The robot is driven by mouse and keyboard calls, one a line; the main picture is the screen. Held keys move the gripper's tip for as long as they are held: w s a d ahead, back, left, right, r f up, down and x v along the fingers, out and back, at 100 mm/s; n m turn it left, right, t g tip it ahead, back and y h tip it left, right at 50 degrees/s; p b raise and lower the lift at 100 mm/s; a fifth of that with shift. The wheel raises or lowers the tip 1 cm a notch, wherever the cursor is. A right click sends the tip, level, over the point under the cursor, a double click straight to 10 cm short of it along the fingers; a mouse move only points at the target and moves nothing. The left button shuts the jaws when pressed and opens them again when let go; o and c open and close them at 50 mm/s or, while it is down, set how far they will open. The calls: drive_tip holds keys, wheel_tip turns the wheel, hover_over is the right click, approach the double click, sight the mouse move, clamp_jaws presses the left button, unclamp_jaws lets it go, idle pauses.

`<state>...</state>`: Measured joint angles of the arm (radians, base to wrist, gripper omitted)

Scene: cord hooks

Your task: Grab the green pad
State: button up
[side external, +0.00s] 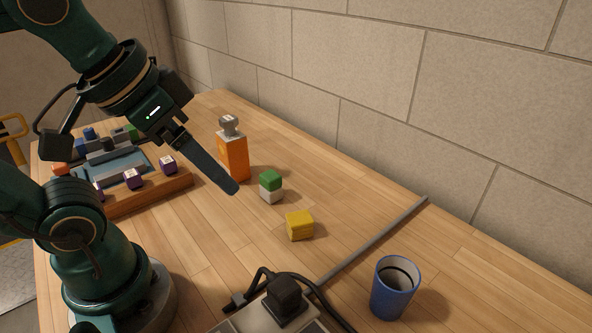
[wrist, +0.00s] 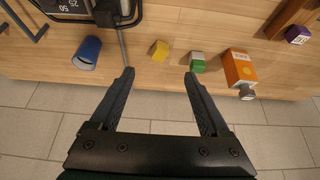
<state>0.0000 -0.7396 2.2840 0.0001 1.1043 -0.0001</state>
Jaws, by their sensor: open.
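A small block with a green pad-like top (side external: 271,179) and a white lower part stands on the wooden table. In the wrist view the green part (wrist: 198,68) shows just beyond my right fingertip. My gripper (side external: 234,189) is open and empty, apart from the block and pointing down towards the table, left of the block in the side view. In the wrist view my gripper (wrist: 158,73) has its two fingers spread wide, with bare table between the tips. The side view shows only one finger clearly.
A yellow block (side external: 300,225) lies in front of the green one, and an orange box with a grey cap (side external: 233,157) stands behind it. A blue cup (side external: 394,287), a grey strip (side external: 375,240), a black-corded power unit (side external: 284,299) and a wooden tray (side external: 150,198) are also on the table.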

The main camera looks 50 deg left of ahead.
drive_tip(key=r, duration=0.1)
drive_tip(key=m+g+y, duration=0.6)
drive_tip(key=m+y, duration=0.7)
drive_tip(key=m, duration=0.5)
hover_over(275, 178)
drive_tip(key=shift+y, duration=0.3)
wheel_tip(275, 178, down, 18)
drive_tip(key=shift+d+r, duration=0.15)
drive_tip(key=shift+r, duration=0.1)
drive_tip(key=shift+x, duration=2.55)
clamp_jaws()
